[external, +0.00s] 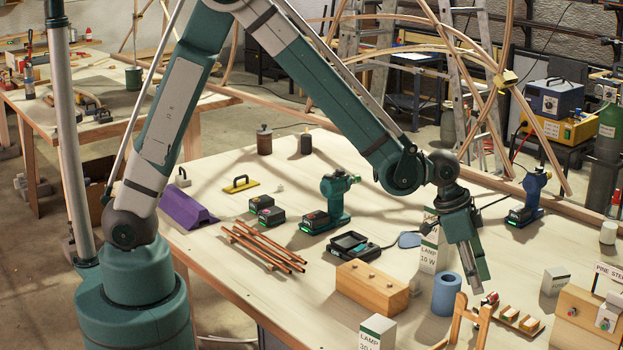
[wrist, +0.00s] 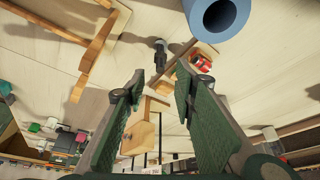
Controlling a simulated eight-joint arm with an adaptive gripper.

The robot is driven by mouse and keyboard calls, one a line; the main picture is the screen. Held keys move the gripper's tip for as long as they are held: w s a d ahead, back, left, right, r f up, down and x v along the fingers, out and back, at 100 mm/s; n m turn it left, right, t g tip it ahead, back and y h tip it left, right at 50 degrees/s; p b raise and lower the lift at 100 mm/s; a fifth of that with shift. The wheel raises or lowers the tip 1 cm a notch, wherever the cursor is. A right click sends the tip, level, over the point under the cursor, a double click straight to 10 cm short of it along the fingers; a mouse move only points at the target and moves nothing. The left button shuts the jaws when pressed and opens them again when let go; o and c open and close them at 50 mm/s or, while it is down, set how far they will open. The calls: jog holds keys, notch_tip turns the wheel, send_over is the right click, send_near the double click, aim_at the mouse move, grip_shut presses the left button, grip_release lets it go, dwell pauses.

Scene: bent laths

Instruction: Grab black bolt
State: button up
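In the wrist view a small dark object with a wider grey end, which looks like the black bolt (wrist: 160,55), is beyond my fingertips, near the middle of the gap between them. I cannot make it out clearly in the external view. My gripper (wrist: 160,82) is open, with nothing between its green fingers. In the external view my gripper (external: 477,288) points down over the right front of the table, close to the blue cylinder (external: 447,295).
A small wooden rack (external: 520,319) with a red piece (external: 490,299) lies close by. A bent lath stand (external: 466,322) is in front. A drilled wooden block (external: 372,288) and a white lamp box (external: 377,335) stand left. A larger wooden block (external: 580,316) is at right.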

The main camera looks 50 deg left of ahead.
aim_at(484, 300)
jog(key=shift+x, duration=1.3)
jog(key=shift+f, duration=0.1)
jog(key=shift+x, duration=2.5)
jog(key=shift+c, duration=0.5)
jog(key=c, duration=0.8)
